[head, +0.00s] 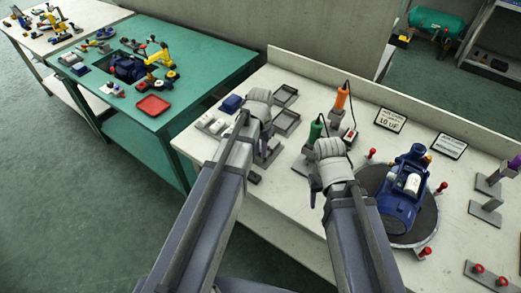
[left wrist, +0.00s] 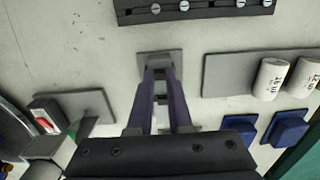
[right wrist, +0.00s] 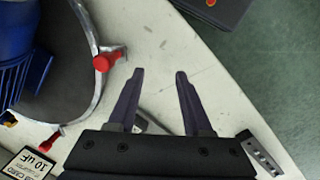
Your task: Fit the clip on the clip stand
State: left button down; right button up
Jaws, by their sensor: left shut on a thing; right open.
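My left gripper (left wrist: 159,76) points down at the bench, its fingers closed together at the tips over a small grey plate (left wrist: 145,57), which looks like the clip stand. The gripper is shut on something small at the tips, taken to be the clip. The clip is mostly hidden by the fingers, and I cannot tell whether it touches the stand. In the head view my left arm hides this spot. My right gripper (right wrist: 158,76) is open and empty above bare bench, beside the round turntable.
Right of the left gripper stand a grey plate with white cylinders (left wrist: 270,80) and blue blocks (left wrist: 288,128). A dark strip with screws (left wrist: 195,9) lies beyond. A blue pump (head: 402,195) sits on a round turntable with red knobs. Green (head: 315,130) and orange (head: 342,97) tools stand behind.

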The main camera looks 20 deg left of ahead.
pick_arm(q)
jog(key=shift+f, duration=0.1)
pick_arm(e)
jog(key=shift+f, duration=0.15)
dwell(0.6)
pick_arm(q)
jog(key=c, duration=0.8)
grip_release()
jog(key=shift+o, duration=0.2)
pick_arm(e)
jog(key=shift+r, duration=0.2)
pick_arm(q)
jog(key=shift+r+p, duration=2.9)
jog(key=shift+r, duration=0.15)
pick_arm(e)
jog(key=shift+r, duration=2.85)
pick_arm(q)
notch_tip(320, 180, up, 8)
jog(key=p, duration=0.7)
jog(key=shift+p, duration=0.4)
pick_arm(e)
notch_tip(320, 180, up, 8)
pick_arm(q)
jog(key=shift+f, duration=0.15)
pick_arm(e)
jog(key=shift+f, duration=0.1)
